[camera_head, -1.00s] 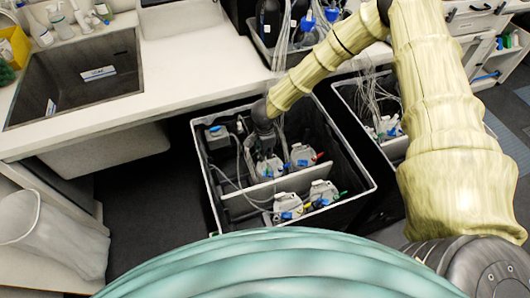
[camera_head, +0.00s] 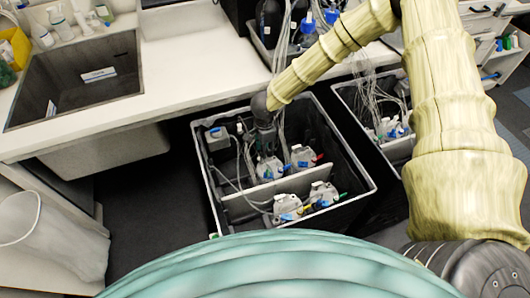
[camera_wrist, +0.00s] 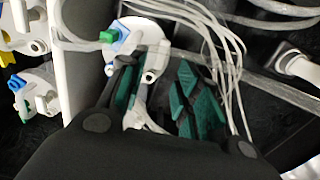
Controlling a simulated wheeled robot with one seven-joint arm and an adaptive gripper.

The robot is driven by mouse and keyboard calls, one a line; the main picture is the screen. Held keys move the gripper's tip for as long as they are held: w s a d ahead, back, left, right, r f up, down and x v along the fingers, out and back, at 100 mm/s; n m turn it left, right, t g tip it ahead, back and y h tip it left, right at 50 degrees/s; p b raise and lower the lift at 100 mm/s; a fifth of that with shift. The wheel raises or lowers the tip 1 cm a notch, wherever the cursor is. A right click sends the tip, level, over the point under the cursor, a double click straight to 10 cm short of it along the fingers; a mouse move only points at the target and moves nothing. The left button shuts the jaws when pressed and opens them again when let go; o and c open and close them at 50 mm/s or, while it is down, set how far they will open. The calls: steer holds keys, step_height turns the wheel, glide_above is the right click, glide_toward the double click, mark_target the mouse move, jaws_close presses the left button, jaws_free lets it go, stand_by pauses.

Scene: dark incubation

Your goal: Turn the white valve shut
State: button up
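My gripper (camera_head: 265,140) reaches down into a black bin (camera_head: 356,170) in the head view, above and behind a white-capped bottle (camera_head: 270,168). In the wrist view its two green-padded fingers (camera_wrist: 160,82) stand apart with a gap between them. A white cap (camera_wrist: 152,38) with a green and a blue fitting lies just beyond the left finger. A small white port (camera_wrist: 148,77) shows between the fingers; I cannot tell whether it touches them. Which fitting is the white valve, and its handle position, I cannot tell. A white elbow fitting (camera_wrist: 297,64) lies at the right.
Other white-capped bottles stand in the bin, at its right (camera_head: 303,156) and front (camera_head: 322,194). A white divider (camera_head: 262,188) crosses it. Thin clear tubes (camera_wrist: 225,50) run close to the right finger. A second bin stands to the right, and the counter (camera_head: 150,112) edge lies behind.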

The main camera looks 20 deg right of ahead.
steer(key=shift+r, duration=2.05)
